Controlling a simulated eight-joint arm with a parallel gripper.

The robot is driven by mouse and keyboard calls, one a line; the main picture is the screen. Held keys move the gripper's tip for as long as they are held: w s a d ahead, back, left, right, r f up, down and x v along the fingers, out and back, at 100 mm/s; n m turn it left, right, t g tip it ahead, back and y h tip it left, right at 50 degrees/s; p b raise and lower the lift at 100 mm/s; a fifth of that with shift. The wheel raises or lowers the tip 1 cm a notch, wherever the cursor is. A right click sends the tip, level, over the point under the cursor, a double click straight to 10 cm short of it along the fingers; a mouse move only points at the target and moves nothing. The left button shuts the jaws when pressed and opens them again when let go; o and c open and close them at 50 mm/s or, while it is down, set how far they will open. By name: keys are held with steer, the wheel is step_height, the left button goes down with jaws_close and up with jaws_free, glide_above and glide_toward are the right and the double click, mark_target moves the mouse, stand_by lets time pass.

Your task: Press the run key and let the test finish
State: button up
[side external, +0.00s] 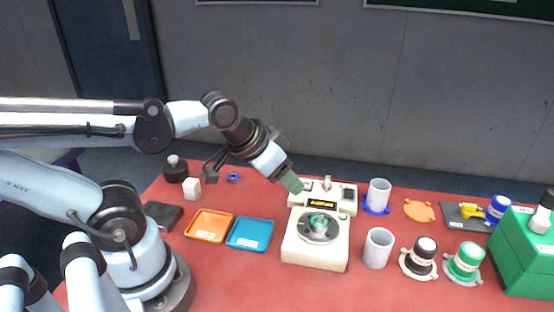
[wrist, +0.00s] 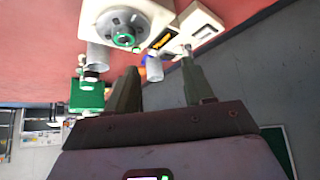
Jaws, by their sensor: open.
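A cream tester (side external: 316,250) stands on the red table, with a lit yellow display (side external: 321,202) on its raised back part. A round metal well (side external: 304,234) on its top holds a piece with a green ring (side external: 319,221). A run key cannot be made out for certain. My gripper (side external: 291,183) is above the back left of the tester, tilted down to the right. In the wrist view my gripper (wrist: 160,75) shows two separated fingers with nothing held between them. The tester (wrist: 150,10) and its display (wrist: 164,38) lie beyond the fingertips there.
An orange tray (side external: 209,225) and a blue tray (side external: 250,235) lie left of the tester. Two pale cups (side external: 378,248) (side external: 379,193), a black-capped jar (side external: 421,255) and a green-capped jar (side external: 465,262) stand right. A green box (side external: 522,255) is at far right. The front table is clear.

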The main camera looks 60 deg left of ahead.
jaws_close()
stand_by(1.4)
